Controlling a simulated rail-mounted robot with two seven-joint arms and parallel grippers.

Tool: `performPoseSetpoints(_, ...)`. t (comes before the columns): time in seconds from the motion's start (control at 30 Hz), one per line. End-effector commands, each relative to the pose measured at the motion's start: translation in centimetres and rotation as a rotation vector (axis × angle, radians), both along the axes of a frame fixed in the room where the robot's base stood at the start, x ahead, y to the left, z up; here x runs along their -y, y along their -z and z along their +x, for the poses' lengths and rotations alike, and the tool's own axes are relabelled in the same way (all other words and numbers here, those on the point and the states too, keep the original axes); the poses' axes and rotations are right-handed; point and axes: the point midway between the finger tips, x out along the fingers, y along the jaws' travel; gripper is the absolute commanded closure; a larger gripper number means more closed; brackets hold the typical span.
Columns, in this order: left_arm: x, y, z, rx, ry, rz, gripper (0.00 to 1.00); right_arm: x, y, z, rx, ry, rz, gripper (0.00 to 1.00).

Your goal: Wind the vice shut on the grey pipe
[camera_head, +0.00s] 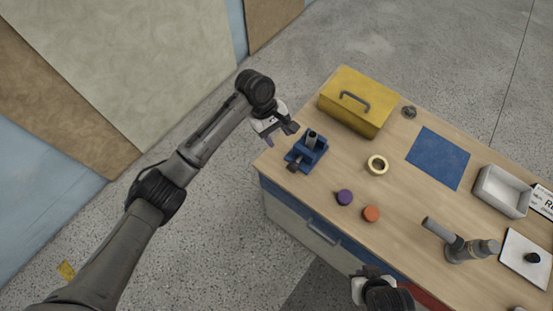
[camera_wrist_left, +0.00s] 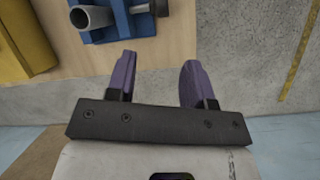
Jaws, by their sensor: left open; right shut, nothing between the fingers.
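The blue vice (camera_head: 318,156) sits at the bench's left corner, with the grey pipe (camera_head: 312,138) standing in it. A dark part of the vice sticks out at its front. In the left wrist view the vice (camera_wrist_left: 121,30) is at the top, with the open end of the pipe (camera_wrist_left: 90,17) and a dark metal screw end (camera_wrist_left: 150,8) showing. I cannot tell whether the jaws touch the pipe. My left gripper (camera_head: 280,135) is open and empty just left of the vice, its purple fingers (camera_wrist_left: 157,65) apart. My right gripper (camera_head: 371,271) is shut and empty by the bench's front edge.
A yellow toolbox (camera_head: 350,112) stands behind the vice. A tape ring (camera_head: 377,165), purple disc (camera_head: 345,197) and orange disc (camera_head: 371,214) lie to the right. A blue mat (camera_head: 438,158), grey bin (camera_head: 503,191) and a grey upright tool (camera_head: 462,246) are further right.

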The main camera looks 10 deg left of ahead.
Motion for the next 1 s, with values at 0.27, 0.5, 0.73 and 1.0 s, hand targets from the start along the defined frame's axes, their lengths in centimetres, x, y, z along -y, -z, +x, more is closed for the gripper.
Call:
performPoseSetpoints(0.27, -0.1, 0.0, -0.3, -0.113, -0.272, 0.063, 0.52, 0.2, 0.2, -0.3, -0.007, -0.003, -0.008, 1.0)
performPoseSetpoints(0.5, 0.5, 1.8, -0.7, -0.13, -0.314, 0.072, 0.52, 0.4, 0.3, -0.2, -0.006, -0.007, -0.013, 1.0)
performPoseSetpoints(0.73, 1.9, 5.7, -1.5, -0.129, -0.312, 0.072, 0.52, 0.4, 0.6, -0.2, -0.005, -0.007, -0.014, 1.0)
performPoseSetpoints(1.0, 3.4, 9.9, -2.3, -0.127, -0.311, 0.072, 0.52, 0.3, 1.0, -0.1, -0.004, -0.005, -0.01, 1.0)
